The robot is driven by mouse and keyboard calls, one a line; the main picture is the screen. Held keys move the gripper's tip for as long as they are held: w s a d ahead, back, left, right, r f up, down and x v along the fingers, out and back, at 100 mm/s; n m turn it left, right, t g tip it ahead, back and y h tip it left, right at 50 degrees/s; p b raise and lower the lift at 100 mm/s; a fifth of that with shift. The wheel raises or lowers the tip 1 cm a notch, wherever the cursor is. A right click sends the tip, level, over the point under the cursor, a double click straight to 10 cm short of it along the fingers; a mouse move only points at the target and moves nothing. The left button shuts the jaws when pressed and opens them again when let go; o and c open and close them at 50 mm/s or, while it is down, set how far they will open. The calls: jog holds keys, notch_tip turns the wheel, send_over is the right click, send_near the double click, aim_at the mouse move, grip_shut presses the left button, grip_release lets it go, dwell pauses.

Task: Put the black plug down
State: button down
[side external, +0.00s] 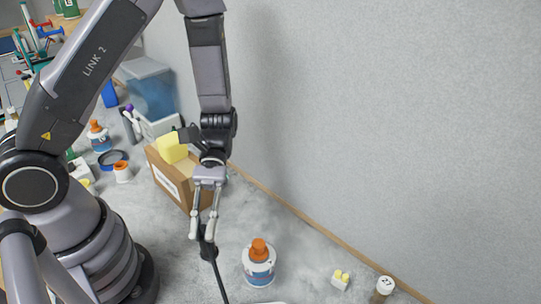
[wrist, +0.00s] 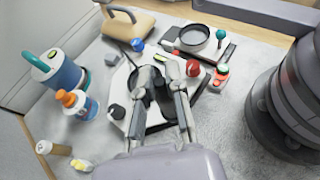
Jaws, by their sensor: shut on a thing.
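My gripper (side external: 204,228) points down and is shut on the black plug (side external: 208,251), low over the grey surface in the side view. A thin black rod or cable runs from there toward the bottom edge. In the wrist view, my gripper (wrist: 163,92) has its fingertips about the dark plug (wrist: 149,79), over a white, many-sided base (wrist: 127,82). I cannot tell whether the plug touches the base. The plug's lower end is hidden by the fingers.
A white bottle with an orange cap (side external: 259,265) stands just right of the gripper. A cardboard box (side external: 175,180) is behind it. A small yellow-topped piece (side external: 341,279) and a vial (side external: 383,288) lie right, near the wall.

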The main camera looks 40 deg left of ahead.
jog(key=s+a+m+g+y, duration=0.4)
jog(key=s+a+m+y, duration=0.2)
jog(key=a+m+y, duration=0.25)
jog(key=w+a+f+m+t+y, duration=0.2)
jog(key=w+a+m+t+y, duration=0.55)
jog(key=a+m+y, duration=0.45)
jog(key=w+d+f+m+t+y, duration=0.15)
jog(key=w+d+m+t, duration=0.25)
jog(key=w+m+t, duration=0.65)
jog(key=shift+w+d+f+m+t+h, duration=0.25)
jog(key=shift+d+f+m+t+h, duration=0.5)
jog(key=shift+f, duration=1.1)
jog(key=shift+w+d+f+m+t+h, duration=0.4)
jog(key=shift+f+m+t, duration=0.55)
jog(key=shift+f, duration=0.9)
jog(key=shift+w+d+f+m+t+h, duration=0.1)
jog(key=shift+d+f+m+t+h, duration=0.7)
jog(key=shift+f, duration=1.05)
jog(key=shift+a+f+y, duration=0.1)
jog(key=shift+y, duration=0.25)
